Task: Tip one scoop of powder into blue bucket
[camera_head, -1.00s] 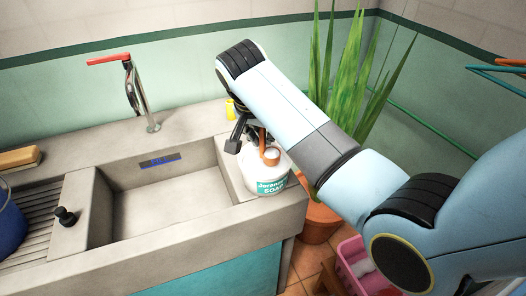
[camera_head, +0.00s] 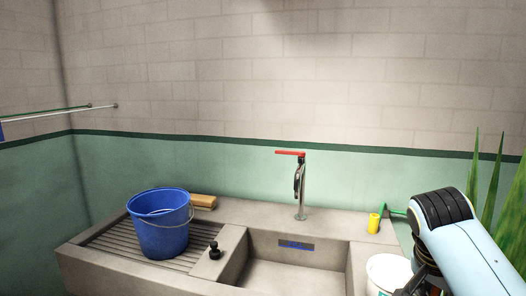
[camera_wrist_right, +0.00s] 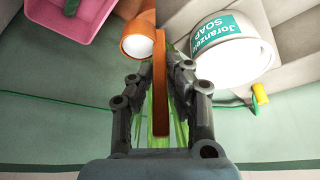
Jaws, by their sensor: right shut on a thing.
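The blue bucket (camera_head: 163,238) stands upright on the ribbed drainboard left of the sink, with its wire handle down across the front. My right gripper (camera_wrist_right: 160,95) is shut on the handle of an orange scoop (camera_wrist_right: 161,110). The scoop's round cup shows white inside, which looks like powder. The white soap tub (camera_wrist_right: 232,62), with a teal label, is beside the scoop in the wrist view. In the head view the tub (camera_head: 388,268) is at the sink's right end, partly cut off by the frame, near my right gripper. My left gripper is not in view.
A tap with a red lever (camera_head: 299,185) rises behind the sink basin. A black plug (camera_head: 214,250) and a tan block (camera_head: 203,201) are near the bucket. A pink basket (camera_wrist_right: 70,18) shows in the wrist view.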

